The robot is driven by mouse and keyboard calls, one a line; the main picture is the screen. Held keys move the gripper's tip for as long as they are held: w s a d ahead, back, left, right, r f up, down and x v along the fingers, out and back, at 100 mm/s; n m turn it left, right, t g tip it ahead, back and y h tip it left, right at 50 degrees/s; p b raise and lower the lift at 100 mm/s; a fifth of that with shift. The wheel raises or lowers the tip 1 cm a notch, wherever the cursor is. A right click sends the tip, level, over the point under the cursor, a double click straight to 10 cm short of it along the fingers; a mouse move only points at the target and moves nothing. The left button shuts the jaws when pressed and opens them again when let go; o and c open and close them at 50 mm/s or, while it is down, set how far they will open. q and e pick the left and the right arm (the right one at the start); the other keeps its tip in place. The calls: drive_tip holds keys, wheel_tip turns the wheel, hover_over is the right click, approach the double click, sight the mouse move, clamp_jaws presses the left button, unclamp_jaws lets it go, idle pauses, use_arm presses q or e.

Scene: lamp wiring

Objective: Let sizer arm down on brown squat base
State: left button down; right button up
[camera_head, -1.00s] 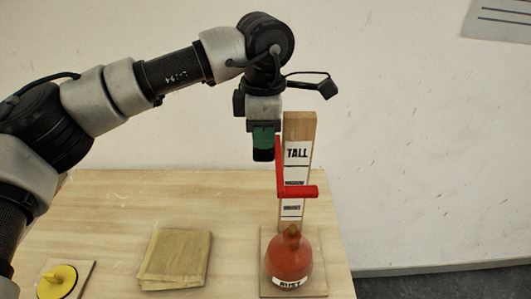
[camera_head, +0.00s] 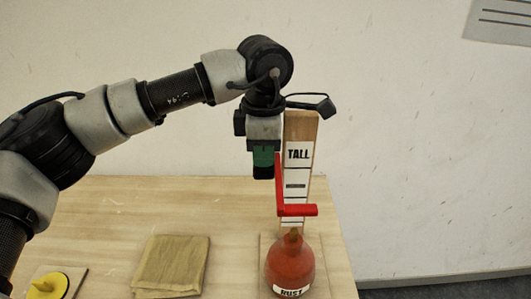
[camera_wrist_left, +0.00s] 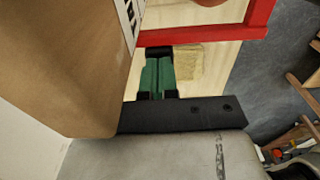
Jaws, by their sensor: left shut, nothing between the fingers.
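The red L-shaped sizer arm (camera_head: 297,210) is on the wooden post (camera_head: 299,125) marked TALL. Its horizontal bar hangs just above the squat base (camera_head: 291,264), with a small gap. This base is rust-red, labelled RUST, with a small yellowish-brown tip on top. My left gripper (camera_head: 263,172), with green fingers, is shut and empty, left of the arm's upright part. In the left wrist view the shut fingers (camera_wrist_left: 157,75) point toward the red arm (camera_wrist_left: 205,37); whether they touch it I cannot tell. My right gripper is not in view.
A square tan pad (camera_head: 173,264) lies on the wooden table (camera_head: 110,225) left of the post. A yellow knobbed disc (camera_head: 48,286) on a small board is at the lower left. The table's right edge runs just beyond the base.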

sight(264, 174)
use_arm(q)
drive_tip(key=shift+f+b, duration=1.75)
drive_tip(key=shift+f, duration=0.7)
wheel_tip(264, 174, up, 17)
drive_tip(key=p, duration=1.1)
drive_tip(key=shift+f, duration=0.2)
